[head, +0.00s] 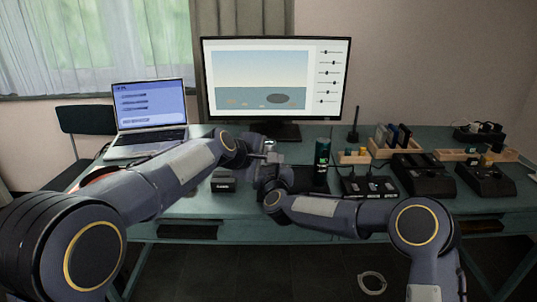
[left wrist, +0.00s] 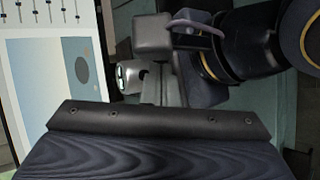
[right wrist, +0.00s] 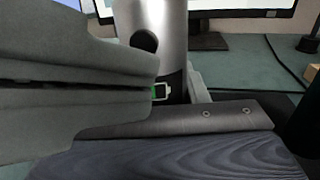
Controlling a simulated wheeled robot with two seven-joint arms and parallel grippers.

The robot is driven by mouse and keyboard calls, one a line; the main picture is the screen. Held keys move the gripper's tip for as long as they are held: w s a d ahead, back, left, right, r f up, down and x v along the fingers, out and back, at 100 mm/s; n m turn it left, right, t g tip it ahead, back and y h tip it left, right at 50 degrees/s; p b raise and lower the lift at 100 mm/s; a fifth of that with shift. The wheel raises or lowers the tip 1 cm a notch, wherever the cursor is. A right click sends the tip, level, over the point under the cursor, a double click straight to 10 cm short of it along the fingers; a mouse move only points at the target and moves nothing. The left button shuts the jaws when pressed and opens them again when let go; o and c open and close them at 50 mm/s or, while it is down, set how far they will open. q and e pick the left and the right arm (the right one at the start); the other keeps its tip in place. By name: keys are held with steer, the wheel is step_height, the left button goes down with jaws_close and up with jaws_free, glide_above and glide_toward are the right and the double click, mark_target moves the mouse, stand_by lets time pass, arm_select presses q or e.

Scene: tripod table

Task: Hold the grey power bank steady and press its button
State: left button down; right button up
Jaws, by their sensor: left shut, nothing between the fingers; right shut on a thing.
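The grey power bank (right wrist: 160,25) is a silver cylinder with a round black button (right wrist: 143,41) on its side. Below the button is a dark band with a battery symbol and some green showing. In the left wrist view the power bank (left wrist: 133,77) is partly hidden. My right gripper (head: 268,172) is shut on the power bank's lower part; its finger fills the bottom of the right wrist view. My left gripper (head: 265,157) is shut and empty close by. Its grey fingers (right wrist: 145,98) reach in from the left, in front of the band, below the button. Contact is unclear.
A monitor (head: 275,80) stands behind and a laptop (head: 148,118) at the left. A black-green can (head: 321,161) stands right of my grippers. Black device docks (head: 424,175) and wooden trays (head: 462,155) fill the table's right side. A small black box (head: 223,182) sits left of my grippers.

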arm_select(q)
steer(key=shift+s, duration=2.45)
arm_select(e)
steer(key=o, duration=1.3)
steer(key=shift+o, duration=0.2)
steer(key=shift+s, duration=0.1)
